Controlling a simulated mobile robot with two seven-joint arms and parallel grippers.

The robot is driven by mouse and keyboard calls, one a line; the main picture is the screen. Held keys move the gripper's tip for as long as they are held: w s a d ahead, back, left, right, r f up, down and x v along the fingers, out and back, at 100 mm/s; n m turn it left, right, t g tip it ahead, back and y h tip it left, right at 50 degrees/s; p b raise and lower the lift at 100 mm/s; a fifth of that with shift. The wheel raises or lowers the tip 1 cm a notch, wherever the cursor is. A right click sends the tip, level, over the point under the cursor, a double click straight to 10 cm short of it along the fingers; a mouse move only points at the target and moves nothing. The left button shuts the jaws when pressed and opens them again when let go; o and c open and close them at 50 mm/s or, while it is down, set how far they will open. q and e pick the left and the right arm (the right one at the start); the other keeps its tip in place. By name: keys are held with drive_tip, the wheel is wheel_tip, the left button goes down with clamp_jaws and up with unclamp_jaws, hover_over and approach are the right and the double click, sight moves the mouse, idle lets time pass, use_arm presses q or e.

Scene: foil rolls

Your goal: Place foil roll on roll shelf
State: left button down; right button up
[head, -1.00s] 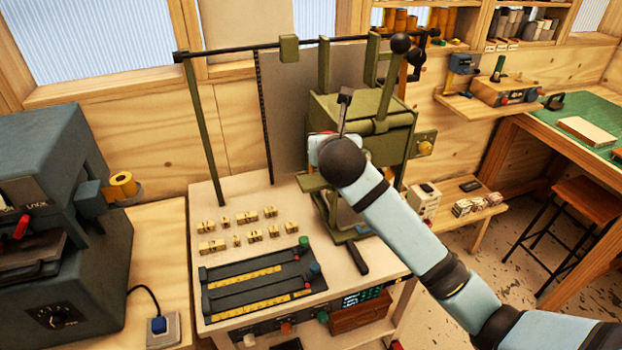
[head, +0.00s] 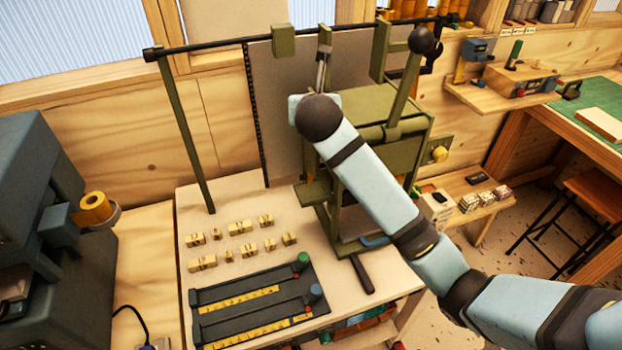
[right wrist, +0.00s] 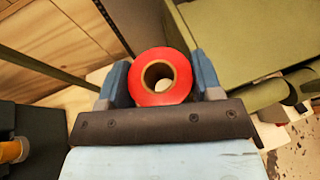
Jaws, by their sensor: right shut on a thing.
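A red foil roll (right wrist: 178,92) with a brown hollow core sits between the two blue fingers of my right gripper (right wrist: 160,78) in the right wrist view, its round end facing the camera. The gripper is shut on it. In the head view my right wrist hides the fingers and the roll, in front of the olive press. A wooden wall shelf (head: 480,31) holding several orange and grey rolls is at the top right of the head view, partly cut off. My left gripper is not in view.
The olive press (head: 385,110) stands close behind my right arm, with a tall post and rail (head: 180,130) at its left. Small brass blocks (head: 240,228) lie on the table. A dark machine (head: 30,190) with an orange roll (head: 95,207) is at the left.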

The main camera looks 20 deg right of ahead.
sight(311, 191)
wheel_tip(311, 191, down, 22)
drive_tip(key=shift+w+f+p, duration=0.1)
drive_tip(key=shift+p, duration=0.4)
drive_tip(key=shift+f, duration=0.1)
drive_tip(key=o, duration=0.8)
